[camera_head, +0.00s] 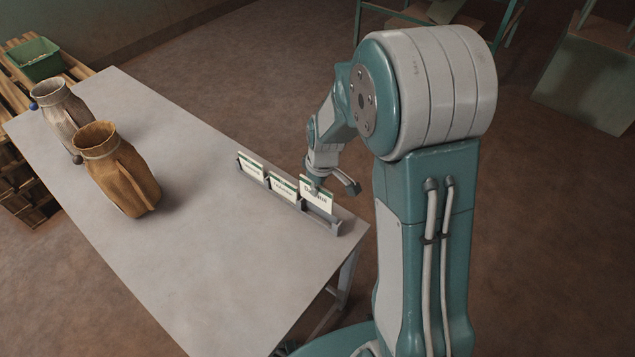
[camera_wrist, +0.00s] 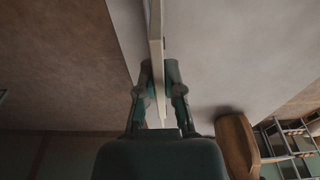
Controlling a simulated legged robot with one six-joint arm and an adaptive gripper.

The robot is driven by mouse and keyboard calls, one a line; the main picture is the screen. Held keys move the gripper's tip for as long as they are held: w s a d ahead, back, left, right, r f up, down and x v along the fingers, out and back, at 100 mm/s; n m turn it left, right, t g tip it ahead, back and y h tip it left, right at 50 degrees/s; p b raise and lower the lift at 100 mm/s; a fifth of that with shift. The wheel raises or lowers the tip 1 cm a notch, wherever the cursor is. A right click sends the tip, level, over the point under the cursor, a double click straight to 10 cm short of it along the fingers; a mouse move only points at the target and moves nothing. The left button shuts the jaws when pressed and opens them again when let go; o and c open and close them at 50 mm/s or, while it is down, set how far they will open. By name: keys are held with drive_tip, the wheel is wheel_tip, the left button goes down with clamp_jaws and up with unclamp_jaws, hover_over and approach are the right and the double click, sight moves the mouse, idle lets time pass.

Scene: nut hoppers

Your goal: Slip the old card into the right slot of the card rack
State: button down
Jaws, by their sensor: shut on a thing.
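The card rack (camera_head: 322,217) is a grey strip near the table's right edge in the head view. A white card with a green top edge (camera_head: 316,198) is upright at the rack's right part, under my gripper (camera_head: 319,186). My gripper is shut on this card. In the wrist view the card (camera_wrist: 156,35) shows edge-on as a pale strip between the fingers of my gripper (camera_wrist: 159,80). Its lower edge is at the rack, but I cannot tell whether it is in the slot. Two similar cards, left (camera_head: 250,168) and middle (camera_head: 283,189), stand in the rack.
A brown sack (camera_head: 120,172) and a greyer sack (camera_head: 62,112) stand on the left of the pale table (camera_head: 205,235). A green bin (camera_head: 36,60) sits on wooden pallets beyond the table. The table between sacks and rack is clear.

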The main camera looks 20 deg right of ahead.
sight(319, 196)
drive_tip(key=shift+d+f, duration=0.15)
drive_tip(key=shift+f, duration=0.75)
drive_tip(key=shift+d+f, duration=0.1)
drive_tip(key=shift+f, duration=0.8)
drive_tip(key=shift+d+f, duration=0.15)
drive_tip(key=shift+f, duration=0.4)
drive_tip(key=shift+d+f, duration=0.15)
drive_tip(key=shift+f, duration=0.35)
drive_tip(key=shift+a+f, duration=0.2)
drive_tip(key=shift+f, duration=0.4)
drive_tip(key=c, duration=0.7)
unclamp_jaws()
drive_tip(key=shift+d, duration=0.1)
